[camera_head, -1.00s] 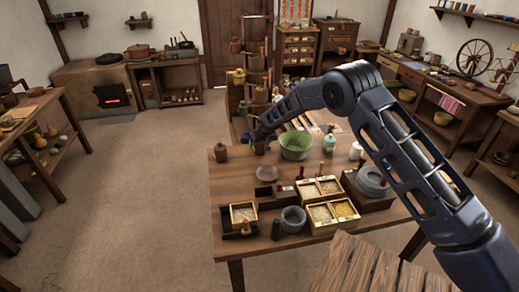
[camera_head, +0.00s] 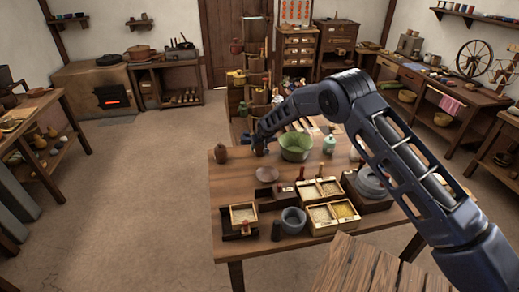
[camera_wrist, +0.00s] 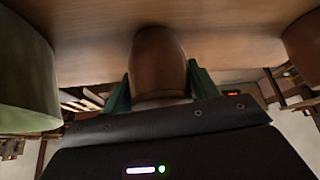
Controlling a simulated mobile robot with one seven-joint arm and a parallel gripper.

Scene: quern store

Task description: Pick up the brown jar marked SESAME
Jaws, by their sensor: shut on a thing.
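My gripper (camera_head: 258,145) is at the back left part of the table (camera_head: 235,185). In the wrist view its green fingers (camera_wrist: 160,88) stand on both sides of a plain brown jar (camera_wrist: 158,62) and are shut on it. No marking can be read on this jar, and I cannot tell whether it is clear of the table. A second brown jar (camera_head: 220,153) stands to the left in the head view. In the wrist view a brown rounded thing (camera_wrist: 304,45) shows at the right edge.
A green bowl (camera_head: 296,145) stands close to the right of my gripper; it fills the left edge of the wrist view (camera_wrist: 25,75). A pale green jar (camera_head: 329,144) stands farther right. Grain boxes (camera_head: 322,222) and a grey mortar (camera_head: 293,220) are nearer the front.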

